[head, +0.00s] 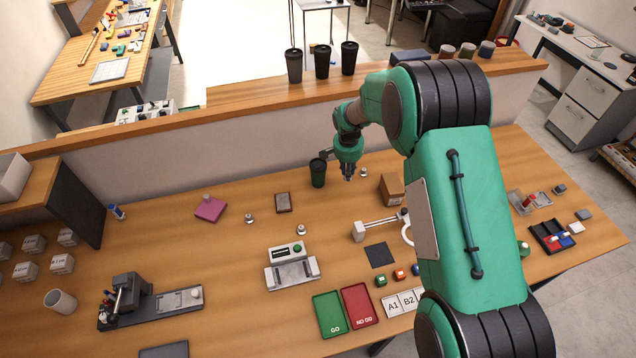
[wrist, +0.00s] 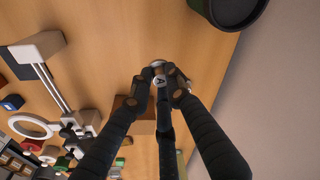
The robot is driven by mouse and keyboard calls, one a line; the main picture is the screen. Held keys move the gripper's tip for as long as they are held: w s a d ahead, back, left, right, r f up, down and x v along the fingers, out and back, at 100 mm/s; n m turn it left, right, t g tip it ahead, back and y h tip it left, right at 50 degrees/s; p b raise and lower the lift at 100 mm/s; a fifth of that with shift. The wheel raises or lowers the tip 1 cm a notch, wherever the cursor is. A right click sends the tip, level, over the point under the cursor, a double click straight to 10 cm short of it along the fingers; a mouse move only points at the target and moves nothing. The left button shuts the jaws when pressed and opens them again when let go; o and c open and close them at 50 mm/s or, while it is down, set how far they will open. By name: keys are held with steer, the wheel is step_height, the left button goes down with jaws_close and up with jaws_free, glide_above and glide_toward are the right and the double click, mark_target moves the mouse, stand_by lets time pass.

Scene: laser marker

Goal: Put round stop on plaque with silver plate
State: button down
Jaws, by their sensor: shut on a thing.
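My gripper (head: 348,178) is at the back middle of the bench, right of a dark green cup (head: 318,172). In the wrist view its dark fingers (wrist: 162,78) close around a small silvery round piece, which looks like a round stop (wrist: 158,64); the fingers hide much of it. A dark plaque with a greyish plate (head: 283,202) lies flat left of my gripper. A purple plaque (head: 210,208) bears a small knob.
A brown box (head: 391,188) stands right of my gripper. A clamp-like tool (head: 375,226) and a grey device (head: 292,265) are nearer the front. Three black cups (head: 322,62) stand on the ledge behind. The bench between the dark plaque and the green cup is clear.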

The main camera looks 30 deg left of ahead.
steer(key=s+a+f, duration=0.1)
steer(key=s+a, duration=0.2)
steer(key=s, duration=1)
steer(key=s+a+f, duration=0.2)
steer(key=s+a, duration=0.2)
steer(key=s, duration=0.9)
steer(key=shift+s+p, duration=0.25)
steer(key=shift+p, duration=0.05)
steer(key=p, duration=0.2)
glide_above(283, 201)
steer(key=shift+s+f, duration=0.1)
steer(key=shift+f, duration=0.7)
steer(key=shift+f, duration=1.7)
steer(key=shift+f, duration=0.15)
